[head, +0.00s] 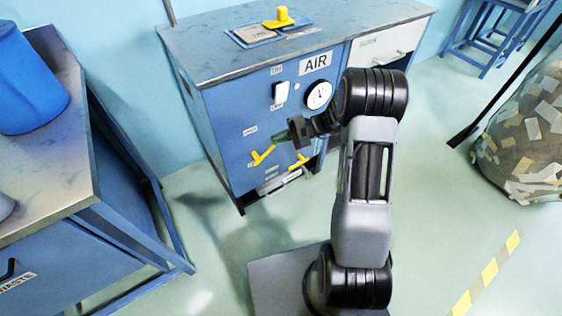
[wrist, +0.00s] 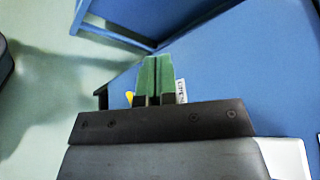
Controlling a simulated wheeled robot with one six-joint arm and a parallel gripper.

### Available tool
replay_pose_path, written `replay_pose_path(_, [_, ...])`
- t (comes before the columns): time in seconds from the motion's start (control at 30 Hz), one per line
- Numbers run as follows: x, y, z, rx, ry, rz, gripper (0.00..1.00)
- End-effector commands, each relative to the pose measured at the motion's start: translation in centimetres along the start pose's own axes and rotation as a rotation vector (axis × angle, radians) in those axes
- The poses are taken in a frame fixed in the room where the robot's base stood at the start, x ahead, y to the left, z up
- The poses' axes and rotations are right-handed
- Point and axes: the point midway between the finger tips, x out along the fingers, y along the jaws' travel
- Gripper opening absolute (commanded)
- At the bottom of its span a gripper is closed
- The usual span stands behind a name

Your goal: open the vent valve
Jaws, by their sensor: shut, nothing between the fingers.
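Two yellow valve handles are on the front of the blue cabinet in the head view: a left handle (head: 262,156) and a right handle (head: 299,162), both slanting up to the right. I cannot read which is the vent valve. My gripper (head: 283,136) is in front of the panel, its green fingers just above and between the handles, apparently apart from both. In the wrist view its fingers (wrist: 157,78) are shut together and empty. A bit of yellow (wrist: 129,97) shows left of them, and a partly hidden white label (wrist: 181,91) to their right.
The cabinet (head: 225,120) also carries a white switch (head: 281,93), a gauge (head: 319,94) and an AIR sign (head: 316,63). A tray with a yellow-knobbed object (head: 283,16) sits on top. A blue bench (head: 75,120) stands at left. A netted scrap heap (head: 525,135) is at right.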

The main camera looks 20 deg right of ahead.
Motion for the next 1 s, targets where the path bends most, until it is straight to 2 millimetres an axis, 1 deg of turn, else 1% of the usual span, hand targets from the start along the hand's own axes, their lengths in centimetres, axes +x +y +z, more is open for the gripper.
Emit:
replay_pose_path(0.03, [-0.1,3.4,-4.2,0.033,0.002,-0.120,0.00])
replay_pose_path(0.07, [-0.3,4.5,-5.9,0.043,0.006,-0.189,0.00])
replay_pose_path(0.1, [-0.8,5.8,-8.0,0.051,0.017,-0.279,0.00])
replay_pose_path(0.17, [-1.6,8.0,-10.9,0.059,0.039,-0.405,0.00])
replay_pose_path(0.2, [-2.1,9.5,-12.7,0.060,0.057,-0.482,0.00])
replay_pose_path(0.23, [-2.5,10.7,-13.9,0.062,0.073,-0.536,0.00])
replay_pose_path(0.3, [-3.4,13.2,-16.3,0.059,0.108,-0.648,0.00])
replay_pose_path(0.4, [-4.6,16.4,-18.7,0.051,0.161,-0.773,0.00])
replay_pose_path(0.5, [-5.4,18.7,-20.3,0.040,0.202,-0.859,0.00])
replay_pose_path(0.63, [-6.1,20.4,-21.2,0.031,0.238,-0.920,0.00])
replay_pose_path(0.73, [-6.3,20.9,-21.5,0.027,0.249,-0.940,0.00])
replay_pose_path(1.0, [-6.3,20.9,-21.5,0.027,0.251,-0.942,0.00])
